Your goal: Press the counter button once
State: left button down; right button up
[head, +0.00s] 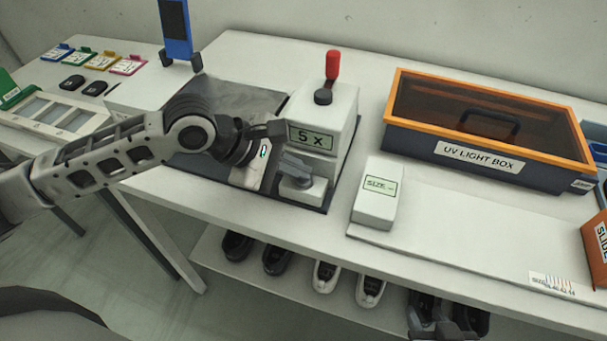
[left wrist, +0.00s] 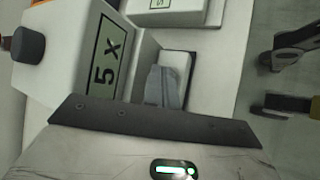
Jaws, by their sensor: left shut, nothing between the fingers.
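A white counter box (head: 345,112) with a "5 x" panel stands on a black base plate; it also shows in the left wrist view (left wrist: 65,50). A black round knob (head: 323,97), perhaps its button, sits on top, and shows at the left of the wrist view (left wrist: 28,45). A low white block (head: 312,194) stands at the box's front. My left gripper (head: 298,180) is shut and empty, its grey fingers (left wrist: 163,82) in front of the box and over the low block, hiding part of it. I cannot tell whether they touch it. My right gripper (head: 440,325) appears open at the bottom edge.
A red-topped lever (head: 332,66) rises behind the knob. A white SIZE box (head: 376,194) and an orange-rimmed UV light box (head: 485,155) stand to the right. A blue upright device (head: 176,30) is behind my left arm. Shoes (head: 325,275) lie on the lower shelf.

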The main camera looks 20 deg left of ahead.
aim_at(297, 181)
pick_arm(q)
jog(key=shift+f, duration=0.15)
dwell(0.3)
jog(key=shift+r+p, duration=0.95)
jog(key=shift+p, duration=0.6)
jog(key=shift+r, duration=2.5)
